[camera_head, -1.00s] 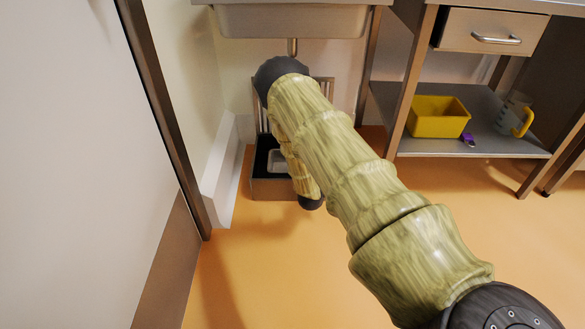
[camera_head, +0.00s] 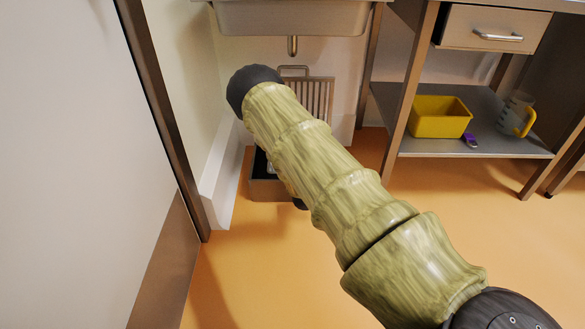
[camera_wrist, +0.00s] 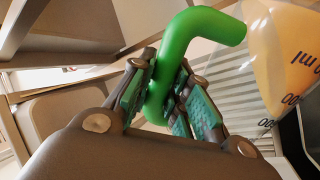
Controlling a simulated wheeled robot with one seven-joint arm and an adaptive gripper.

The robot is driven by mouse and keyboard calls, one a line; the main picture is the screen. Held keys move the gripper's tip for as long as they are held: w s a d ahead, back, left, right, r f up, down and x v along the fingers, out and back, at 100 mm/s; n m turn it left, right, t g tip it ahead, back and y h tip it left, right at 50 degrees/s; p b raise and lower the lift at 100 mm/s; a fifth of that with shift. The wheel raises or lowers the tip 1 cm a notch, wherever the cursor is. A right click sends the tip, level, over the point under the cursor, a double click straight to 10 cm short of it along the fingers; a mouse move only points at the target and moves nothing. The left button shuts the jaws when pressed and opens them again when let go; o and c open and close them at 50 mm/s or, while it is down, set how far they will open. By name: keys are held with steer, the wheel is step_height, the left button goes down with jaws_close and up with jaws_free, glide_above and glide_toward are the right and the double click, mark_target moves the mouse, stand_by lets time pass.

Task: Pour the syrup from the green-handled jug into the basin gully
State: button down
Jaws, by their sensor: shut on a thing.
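The jug's green handle (camera_wrist: 195,35) is between the fingers of my gripper (camera_wrist: 162,68), which is shut on it. The clear jug (camera_wrist: 268,103) shows at the upper right of the wrist view, with dark markings and amber syrup (camera_wrist: 285,40) inside. Its mouth is out of view, and I cannot tell its tilt or whether syrup is leaving it. In the head view the basin gully (camera_head: 262,189) is a dark-topped metal box on the floor below the sink. My arm covers much of it and hides my gripper and the jug.
A ribbed metal grate (camera_head: 318,97) stands upright behind the gully. The sink (camera_head: 290,18) and its drain pipe (camera_head: 292,46) are above. A wall and door frame stand close on the left. A shelf (camera_head: 480,145) at right holds a yellow tub (camera_head: 438,117) and a yellow-handled jug (camera_head: 514,115).

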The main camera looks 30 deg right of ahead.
steer(key=shift+w+a+r+n+t+b, duration=0.2)
steer(key=shift+w+a+n+t+b, duration=0.15)
steer(key=shift+n, duration=0.45)
steer(key=shift+w+a+r+n+t+b, duration=0.2)
steer(key=shift+n+t, duration=0.25)
steer(key=shift+n, duration=0.35)
stand_by(0.3)
steer(key=shift+w+a+r+n+t+y+b, duration=0.1)
steer(key=shift+w+a+n+t+y+b, duration=0.25)
steer(key=shift+n, duration=0.45)
steer(key=shift+w+a+r+n+t+y+b, duration=0.15)
steer(key=shift+w+a+n, duration=0.2)
steer(key=shift+n, duration=0.45)
stand_by(0.3)
steer(key=shift+w+a+f+n+t+b, duration=0.35)
steer(key=shift+w+a+f+n, duration=0.1)
steer(key=shift+w+a+n, duration=0.2)
steer(key=shift+w+a+f+n+t+b, duration=0.25)
steer(key=shift+w+a+f+n+t, duration=0.2)
steer(key=shift+n, duration=0.3)
stand_by(2.8)
